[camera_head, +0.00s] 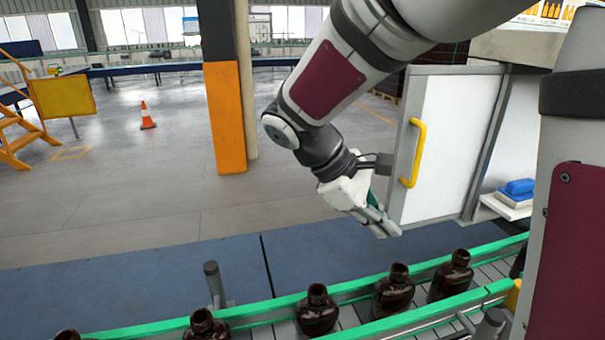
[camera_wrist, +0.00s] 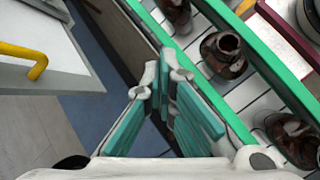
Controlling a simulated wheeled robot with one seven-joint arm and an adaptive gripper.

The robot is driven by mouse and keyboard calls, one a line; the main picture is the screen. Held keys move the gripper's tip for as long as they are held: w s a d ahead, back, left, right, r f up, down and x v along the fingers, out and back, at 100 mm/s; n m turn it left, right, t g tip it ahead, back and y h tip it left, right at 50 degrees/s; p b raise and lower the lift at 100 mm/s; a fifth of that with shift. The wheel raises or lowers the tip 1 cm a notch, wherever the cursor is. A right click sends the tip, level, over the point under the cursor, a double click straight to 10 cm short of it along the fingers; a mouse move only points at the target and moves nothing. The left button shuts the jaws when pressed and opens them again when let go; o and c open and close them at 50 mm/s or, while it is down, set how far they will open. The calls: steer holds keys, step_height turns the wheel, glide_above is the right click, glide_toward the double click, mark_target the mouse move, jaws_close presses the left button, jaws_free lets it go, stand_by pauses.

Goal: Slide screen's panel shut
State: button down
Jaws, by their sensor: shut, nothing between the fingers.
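The screen's panel (camera_head: 455,145) is a white sheet in a grey frame, with a yellow bar handle (camera_head: 416,153) on its left edge. My gripper (camera_head: 388,230) is just below and left of the panel's lower left corner, pointing down toward the conveyor. In the wrist view my gripper's teal-padded fingers (camera_wrist: 164,68) come together at the tips, with nothing between them. The handle (camera_wrist: 25,54) and panel (camera_wrist: 45,35) show at the upper left there, apart from the fingers.
A green-railed conveyor (camera_head: 270,307) carries several amber bottles (camera_head: 317,311) close below my gripper. A shelf (camera_head: 508,206) with a blue item (camera_head: 517,190) stands right of the panel. An orange and black pillar (camera_head: 225,115) stands left. Open floor lies between.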

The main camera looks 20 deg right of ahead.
mark_target(452, 181)
steer(key=w+a+f+n+t+h, duration=0.1)
steer(key=w+a+f+n+h, duration=0.15)
steer(key=w+n+h, duration=0.35)
steer(key=w+a+f+n+t+h, duration=0.1)
steer(key=w+a+f+n+h, duration=0.2)
steer(key=w, duration=0.6)
steer(key=d+r+h+p, duration=0.1)
steer(key=d+p, duration=0.3)
steer(key=d, duration=1)
steer(key=shift+s+r, duration=0.2)
steer(key=d, duration=2)
steer(key=shift+s+d, duration=0.1)
steer(key=shift+d, duration=0.1)
